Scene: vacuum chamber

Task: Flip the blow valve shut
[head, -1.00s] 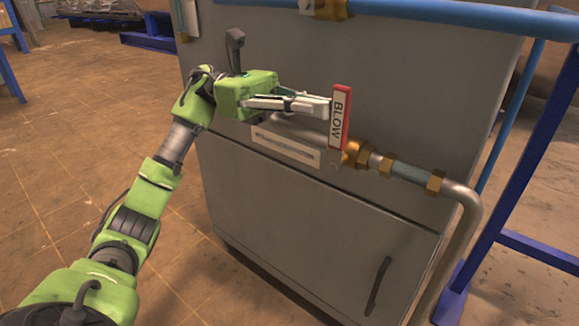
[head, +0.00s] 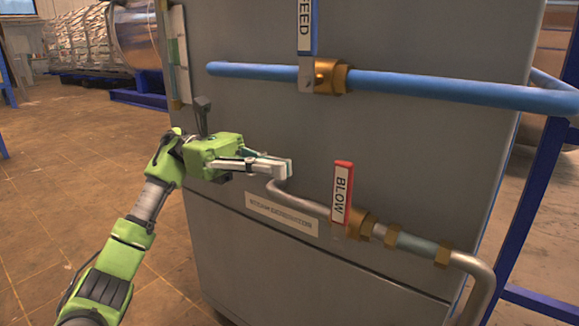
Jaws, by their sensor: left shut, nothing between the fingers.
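The blow valve (head: 356,224) is a brass fitting on a bare metal pipe at the right of centre in the head view. Its red handle (head: 342,194) carries a white BLOW label and stands upright, across the run of the pipe. My left gripper (head: 287,169) points right, with its fingers shut and empty. Its tips are left of the handle, a little above the pipe, with a clear gap to the handle. My right gripper is out of view.
A blue pipe (head: 430,90) with a FEED valve (head: 331,76) crosses the grey cabinet (head: 245,125) above. The metal pipe (head: 482,285) bends down at the right. A blue frame (head: 540,195) stands at the right edge. Open floor (head: 95,180) lies at left.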

